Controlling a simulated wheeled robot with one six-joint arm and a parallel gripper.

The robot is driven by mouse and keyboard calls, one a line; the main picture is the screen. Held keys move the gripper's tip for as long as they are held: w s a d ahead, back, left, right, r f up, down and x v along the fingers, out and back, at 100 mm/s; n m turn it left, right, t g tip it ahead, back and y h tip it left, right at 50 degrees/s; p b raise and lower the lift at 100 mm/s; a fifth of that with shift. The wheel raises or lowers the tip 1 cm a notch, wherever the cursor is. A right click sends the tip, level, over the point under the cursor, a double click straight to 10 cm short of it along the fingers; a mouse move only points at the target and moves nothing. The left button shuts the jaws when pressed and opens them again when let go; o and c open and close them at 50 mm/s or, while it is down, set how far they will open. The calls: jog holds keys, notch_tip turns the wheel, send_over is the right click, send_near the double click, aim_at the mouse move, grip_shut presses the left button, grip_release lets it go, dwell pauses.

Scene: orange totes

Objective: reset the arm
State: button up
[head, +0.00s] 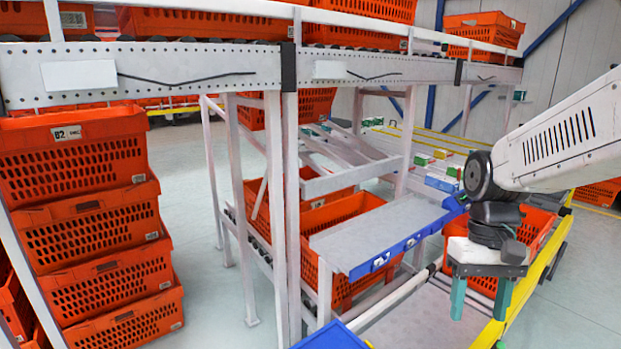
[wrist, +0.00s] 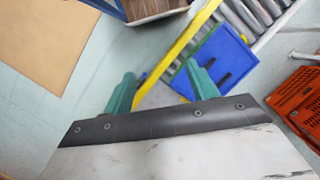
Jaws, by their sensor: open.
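My gripper (head: 480,300) hangs at the right of the head view with its two green fingers pointing down. The fingers are apart, with nothing between them. It is in front of an orange tote (head: 535,228) on the yellow-edged frame. In the wrist view my gripper (wrist: 163,92) shows both green fingers spread, with a blue panel (wrist: 228,60) beyond the right finger. My white arm comes in from the right edge of the head view.
A conveyor rail (head: 200,75) crosses the upper head view. Stacked orange totes (head: 85,220) stand at left. A grey, blue-edged shelf (head: 375,235) is left of my gripper. A yellow rail (head: 545,260) runs beside it. Open floor (head: 585,260) lies at right.

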jog(key=s+r+t, duration=0.2)
jog(key=s, duration=0.5)
jog(key=s+r+t, duration=0.2)
jog(key=s+r, duration=0.1)
jog(key=s, duration=0.3)
jog(key=shift+s+a+t+h, duration=0.3)
jog(key=shift+s+h, duration=0.05)
jog(key=shift+h, duration=0.05)
